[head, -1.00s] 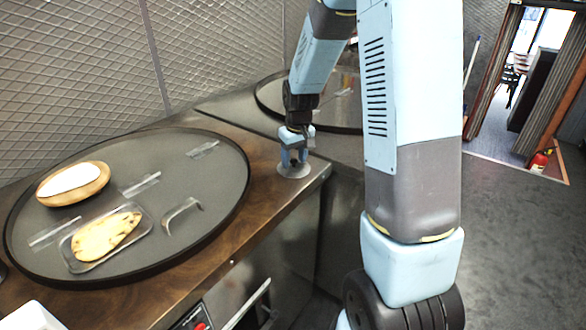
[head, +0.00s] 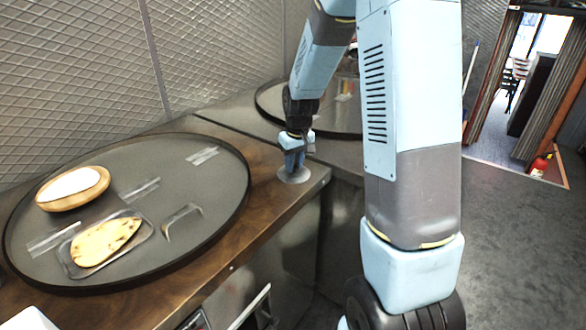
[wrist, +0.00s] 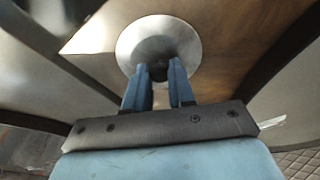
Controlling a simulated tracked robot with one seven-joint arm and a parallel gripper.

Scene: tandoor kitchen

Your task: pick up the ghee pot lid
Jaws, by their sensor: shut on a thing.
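The ghee pot lid (head: 294,176) is a round grey metal disc at the right end of the wooden counter. It also shows in the wrist view (wrist: 133,42), with a dark knob at its middle. My gripper (head: 293,166) points down over the lid, and its blue fingers are shut on the knob. In the wrist view my gripper (wrist: 160,68) has a finger on each side of the dark knob. The fingers hide part of the knob. I cannot tell whether the lid is clear of the counter.
A large round dark-rimmed tray (head: 215,225) lies left of the lid. On it are a wooden dish (head: 58,203) with a white top and a clear tray (head: 72,268) with flatbread (head: 105,241). Another round dark-rimmed surface (head: 268,98) lies behind. The counter's front edge (head: 262,243) is close to the lid.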

